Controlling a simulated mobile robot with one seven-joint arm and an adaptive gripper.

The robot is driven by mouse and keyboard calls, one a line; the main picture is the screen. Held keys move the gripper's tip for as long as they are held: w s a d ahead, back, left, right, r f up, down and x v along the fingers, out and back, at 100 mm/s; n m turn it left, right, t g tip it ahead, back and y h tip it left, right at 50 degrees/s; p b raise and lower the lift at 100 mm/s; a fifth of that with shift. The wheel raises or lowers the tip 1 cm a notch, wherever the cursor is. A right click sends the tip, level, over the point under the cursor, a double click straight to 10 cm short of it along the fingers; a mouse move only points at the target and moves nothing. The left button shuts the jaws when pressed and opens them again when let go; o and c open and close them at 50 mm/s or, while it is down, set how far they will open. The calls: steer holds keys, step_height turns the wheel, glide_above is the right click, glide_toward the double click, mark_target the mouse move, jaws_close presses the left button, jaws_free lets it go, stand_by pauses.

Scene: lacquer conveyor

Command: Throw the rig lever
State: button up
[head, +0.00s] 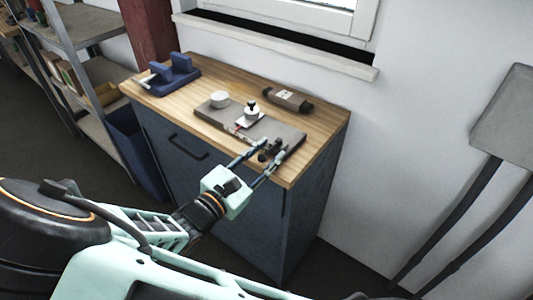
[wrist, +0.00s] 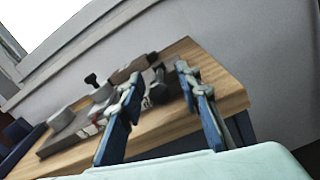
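The rig is a flat grey board (head: 217,117) on the wooden cabinet top. It carries a white round disc (head: 220,99), a white cylinder with a black knob (head: 251,112) and a dark knobbed part (head: 268,152) at its near right end. I cannot tell for sure which part is the lever; the dark part looks most like it. My gripper (head: 273,149) is open at the board's right end. In the wrist view, the dark part (wrist: 158,88) shows between the spread blue fingers (wrist: 156,76), beyond them. I see no clear contact. The fingers hide part of the board.
A blue block-shaped holder (head: 178,70) stands at the cabinet's back left. A brown device (head: 287,99) lies behind the board. The window sill (head: 275,50) and white wall stand close behind. A grey panel on dark legs (head: 505,120) stands at right.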

steer(key=shift+c, duration=0.4)
jaws_close()
